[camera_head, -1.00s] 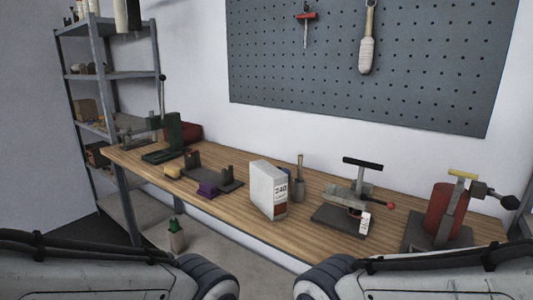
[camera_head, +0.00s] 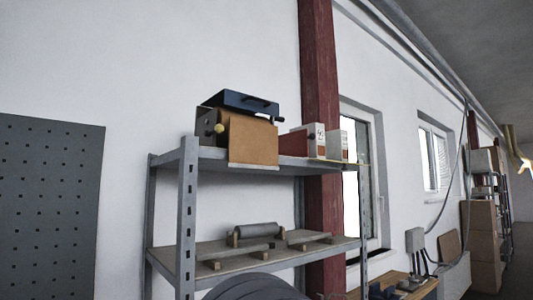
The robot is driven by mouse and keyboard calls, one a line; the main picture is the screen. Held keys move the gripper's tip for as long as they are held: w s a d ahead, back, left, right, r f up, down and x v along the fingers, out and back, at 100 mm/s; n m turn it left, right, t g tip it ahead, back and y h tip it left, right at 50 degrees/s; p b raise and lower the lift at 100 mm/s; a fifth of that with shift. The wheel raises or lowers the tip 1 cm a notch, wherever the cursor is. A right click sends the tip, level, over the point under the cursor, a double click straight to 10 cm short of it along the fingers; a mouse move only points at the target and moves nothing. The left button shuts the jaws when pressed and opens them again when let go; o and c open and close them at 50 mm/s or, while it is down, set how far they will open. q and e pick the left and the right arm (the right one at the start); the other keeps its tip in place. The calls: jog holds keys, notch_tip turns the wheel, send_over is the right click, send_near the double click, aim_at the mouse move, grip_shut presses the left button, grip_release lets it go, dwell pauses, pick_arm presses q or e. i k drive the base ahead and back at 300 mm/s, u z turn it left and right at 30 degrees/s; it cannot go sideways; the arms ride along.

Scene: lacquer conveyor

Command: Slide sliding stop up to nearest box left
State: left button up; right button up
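On the top shelf of a grey metal rack stand two white boxes with red lower parts, a nearer one (camera_head: 306,141) and one to its right (camera_head: 337,145). I cannot make out a sliding stop for certain. A machine with a brown sheet (camera_head: 252,139) hanging over its front and a dark blue top (camera_head: 240,103) stands left of the boxes. Neither of my grippers is in view. A dark rounded shape at the bottom edge looks like part of my arm.
The rack (camera_head: 187,215) has a lower shelf with a grey roller (camera_head: 256,230) on wooden supports. A red column (camera_head: 319,75) stands behind it. A wooden bench (camera_head: 414,291) and stacked cardboard boxes (camera_head: 484,230) are at the right. A pegboard (camera_head: 50,200) hangs at the left.

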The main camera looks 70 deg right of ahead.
aim_at(293, 144)
jog(key=z, duration=2.45)
